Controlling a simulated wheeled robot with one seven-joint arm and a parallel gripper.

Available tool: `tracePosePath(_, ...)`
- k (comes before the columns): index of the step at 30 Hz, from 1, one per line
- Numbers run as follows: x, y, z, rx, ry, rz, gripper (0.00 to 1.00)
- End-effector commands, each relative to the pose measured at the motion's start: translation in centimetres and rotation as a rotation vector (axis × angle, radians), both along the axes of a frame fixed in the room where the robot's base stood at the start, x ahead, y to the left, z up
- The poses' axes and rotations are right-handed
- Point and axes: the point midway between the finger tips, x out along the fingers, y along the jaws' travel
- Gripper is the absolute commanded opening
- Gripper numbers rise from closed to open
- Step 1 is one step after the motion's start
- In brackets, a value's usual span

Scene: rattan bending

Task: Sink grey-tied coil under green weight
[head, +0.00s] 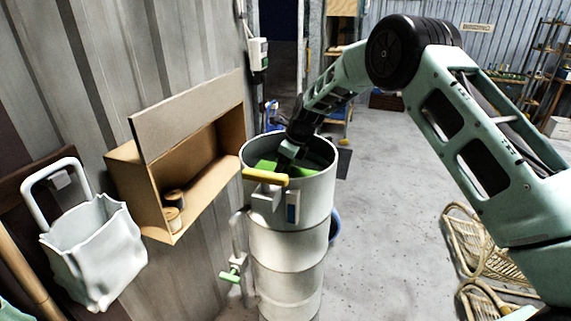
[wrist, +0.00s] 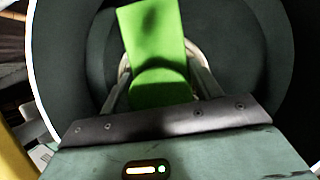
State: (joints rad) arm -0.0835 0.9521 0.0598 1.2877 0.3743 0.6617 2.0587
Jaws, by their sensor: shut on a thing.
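My gripper (head: 290,152) reaches down into the mouth of a tall pale drum (head: 290,240). In the wrist view, the fingers of my gripper (wrist: 160,80) are on both sides of the green weight (wrist: 157,35), shut on its rounded near part. Green also shows inside the drum in the head view (head: 300,184), partly hidden by my gripper. A pale curved edge (wrist: 196,52) shows beside the weight, perhaps part of a coil under it. I cannot make out a grey tie. The dark drum wall surrounds the weight in the wrist view.
A yellow handle (head: 265,177) sits at the drum's near rim, and a green-handled tap (head: 232,272) lower on its side. An open cardboard-coloured box (head: 150,190) with small spools and a pale bag (head: 95,255) are left. Rattan frames (head: 480,250) lie right. The floor between is clear.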

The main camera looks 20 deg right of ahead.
Motion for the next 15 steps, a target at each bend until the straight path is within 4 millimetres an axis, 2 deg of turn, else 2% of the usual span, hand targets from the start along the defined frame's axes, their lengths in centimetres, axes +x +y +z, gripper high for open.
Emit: tracePosePath(15, 0.1, 0.0, -1.5, 0.001, -0.002, 0.0, 0.13)
